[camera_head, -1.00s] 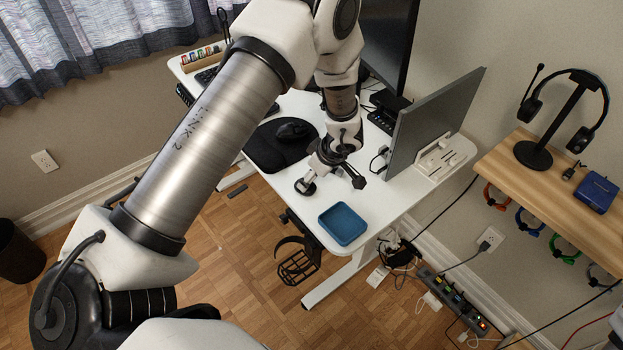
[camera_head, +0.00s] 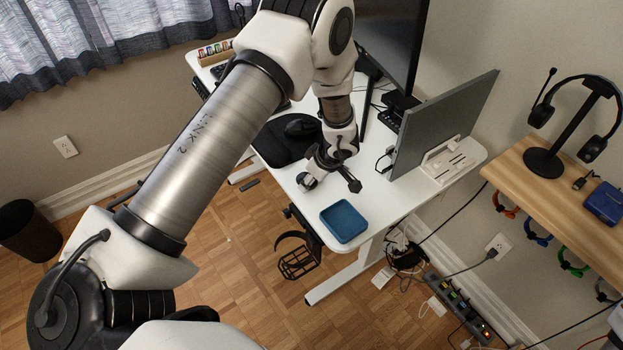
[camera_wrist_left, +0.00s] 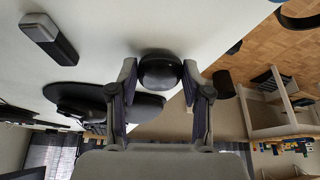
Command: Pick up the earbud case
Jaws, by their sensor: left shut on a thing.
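The earbud case is a small black rounded thing (camera_wrist_left: 160,72) between the two fingers of my left gripper (camera_wrist_left: 160,88) in the left wrist view. The fingers are shut on its two sides. The white desk top lies close behind it, and I cannot tell whether the case touches it. In the head view my left gripper (camera_head: 329,183) is low over the front part of the desk, and the case cannot be made out there. My right gripper is not in view.
A blue square tray (camera_head: 343,221) sits at the desk's near corner. A black mouse pad (camera_head: 281,142) with a mouse (camera_head: 300,128) lies behind my gripper. A monitor (camera_head: 441,125) stands to the right. A wooden shelf (camera_head: 530,170) holds a headset stand.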

